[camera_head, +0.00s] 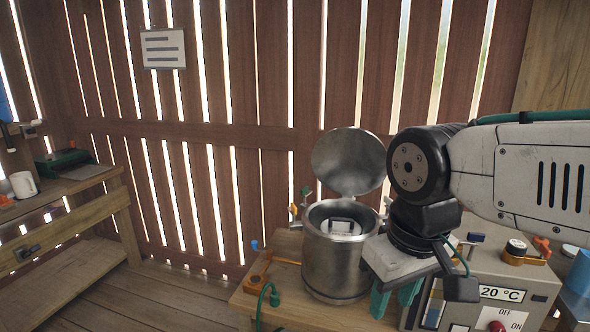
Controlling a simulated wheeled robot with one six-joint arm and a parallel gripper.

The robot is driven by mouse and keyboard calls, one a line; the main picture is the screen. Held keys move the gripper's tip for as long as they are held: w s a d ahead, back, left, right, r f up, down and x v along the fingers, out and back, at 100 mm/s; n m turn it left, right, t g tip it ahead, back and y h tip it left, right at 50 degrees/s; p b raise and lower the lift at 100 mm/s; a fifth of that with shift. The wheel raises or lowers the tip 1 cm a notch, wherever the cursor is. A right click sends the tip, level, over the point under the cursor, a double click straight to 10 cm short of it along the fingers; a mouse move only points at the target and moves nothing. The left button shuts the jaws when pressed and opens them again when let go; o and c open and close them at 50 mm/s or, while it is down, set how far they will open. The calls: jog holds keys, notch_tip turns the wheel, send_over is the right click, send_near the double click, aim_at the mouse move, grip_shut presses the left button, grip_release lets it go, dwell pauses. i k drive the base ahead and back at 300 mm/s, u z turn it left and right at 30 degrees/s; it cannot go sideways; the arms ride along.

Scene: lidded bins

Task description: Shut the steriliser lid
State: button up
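The steriliser (332,265) is a round brushed-metal pot on the wooden bench. Its round metal lid (348,160) stands raised, tilted up at the back of the rim, so the mouth is open. A pale object (341,226) shows inside the mouth. My gripper (395,302) points down just right of the steriliser, in front of the bench equipment. Its two teal fingers are apart with a gap between them, and nothing shows in it. My gripper body overlaps the pot's right side in the picture, so I cannot tell whether they touch.
A control box (497,293) with a 20 °C display stands right of my gripper. A green hose (265,300) and small coloured fittings lie around the pot. The wooden bench (250,307) ends at the left, with open floor beyond. A plank wall stands behind.

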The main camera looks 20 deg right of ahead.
aim_at(349, 161)
jog(key=u, duration=0.95)
jog(key=i, duration=4.35)
jog(key=z, duration=1.85)
jog(key=i, duration=1.1)
jog(key=z, duration=2.9)
